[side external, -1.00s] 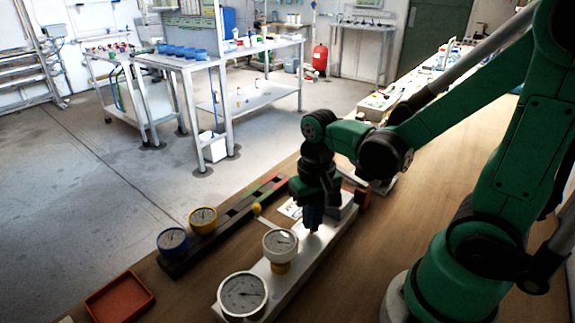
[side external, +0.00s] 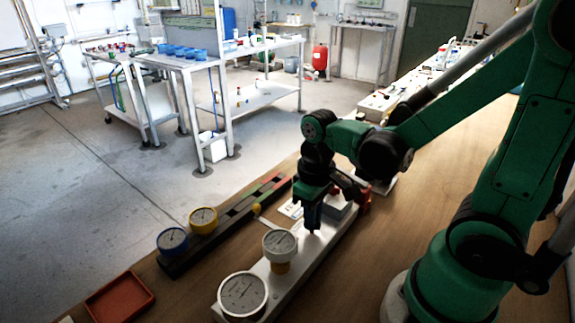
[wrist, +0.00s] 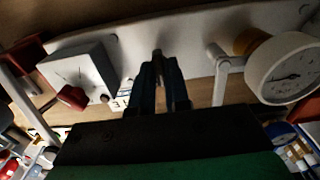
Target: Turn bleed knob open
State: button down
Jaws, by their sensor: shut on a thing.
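My gripper (side external: 312,224) points down at the white panel (side external: 297,268), beyond the two white-faced gauges. A white gauge on a yellowish fitting (side external: 279,243) stands nearest the gripper. A larger white gauge (side external: 242,296) is at the panel's near end.
A grey box with a dial (wrist: 85,68) and a red knob (wrist: 72,97) is beside the fingers. A dark rail bears a blue gauge (side external: 172,241) and a yellow gauge (side external: 203,220). A red tray (side external: 120,299) lies at the front left. The wooden table right of the panel is clear.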

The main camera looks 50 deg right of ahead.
jog(key=c, duration=0.9)
grip_release()
jog(key=shift+o, duration=0.2)
jog(key=shift+r, duration=2.8)
jog(key=shift+w+a+r+t, duration=0.4)
jog(key=shift+w+r+t, duration=0.15)
jog(key=shift+t, duration=0.65)
jog(key=shift+w+a+r+t, duration=0.4)
jog(key=shift+w+a+t, duration=0.1)
jog(key=shift+t, duration=0.7)
jog(key=shift+w+a+r+t, duration=0.35)
jog(key=shift+w+r+t, duration=0.2)
jog(key=shift+t, duration=0.65)
